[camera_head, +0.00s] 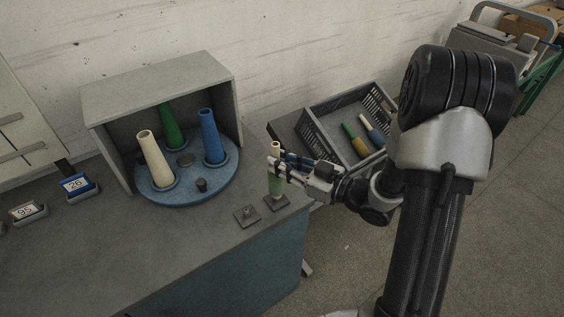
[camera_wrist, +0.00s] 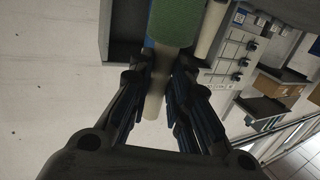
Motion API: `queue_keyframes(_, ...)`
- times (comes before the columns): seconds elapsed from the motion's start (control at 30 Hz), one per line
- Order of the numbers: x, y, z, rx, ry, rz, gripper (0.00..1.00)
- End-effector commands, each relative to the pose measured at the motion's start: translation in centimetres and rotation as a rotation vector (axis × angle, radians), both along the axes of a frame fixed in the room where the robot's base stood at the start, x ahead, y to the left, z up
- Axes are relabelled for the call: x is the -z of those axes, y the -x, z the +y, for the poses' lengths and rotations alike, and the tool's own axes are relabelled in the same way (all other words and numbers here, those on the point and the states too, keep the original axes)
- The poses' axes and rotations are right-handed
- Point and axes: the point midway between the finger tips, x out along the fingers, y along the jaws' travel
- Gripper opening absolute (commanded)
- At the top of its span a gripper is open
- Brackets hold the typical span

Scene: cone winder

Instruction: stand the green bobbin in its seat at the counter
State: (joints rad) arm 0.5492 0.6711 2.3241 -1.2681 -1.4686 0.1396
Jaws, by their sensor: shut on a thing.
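The green bobbin (camera_head: 275,186) is upright at the counter's front right corner, green below with a pale top end. My gripper (camera_head: 276,168) is shut around its upper part, coming in from the right. Its lower end is at the right-hand of two small square grey seats (camera_head: 281,204); I cannot tell whether it touches or is fully seated. The other seat (camera_head: 247,215) is empty, with a short peg. In the wrist view the bobbin's green part (camera_wrist: 176,22) and pale end show between the fingers of my gripper (camera_wrist: 160,78).
A blue turntable (camera_head: 186,197) in an open grey box (camera_head: 165,82) bears cream, green and blue cones. A grey crate (camera_head: 327,110) with several bobbins lies behind my gripper. Number displays (camera_head: 76,185) stand at left. The counter's front middle is clear.

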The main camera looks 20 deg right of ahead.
Motion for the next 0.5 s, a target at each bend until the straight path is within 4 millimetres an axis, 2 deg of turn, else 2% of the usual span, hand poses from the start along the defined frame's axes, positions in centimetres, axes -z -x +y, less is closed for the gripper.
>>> queue_keyframes(0.5,0.81,-0.01,-0.01,0.0,-0.001,-0.001,0.0)
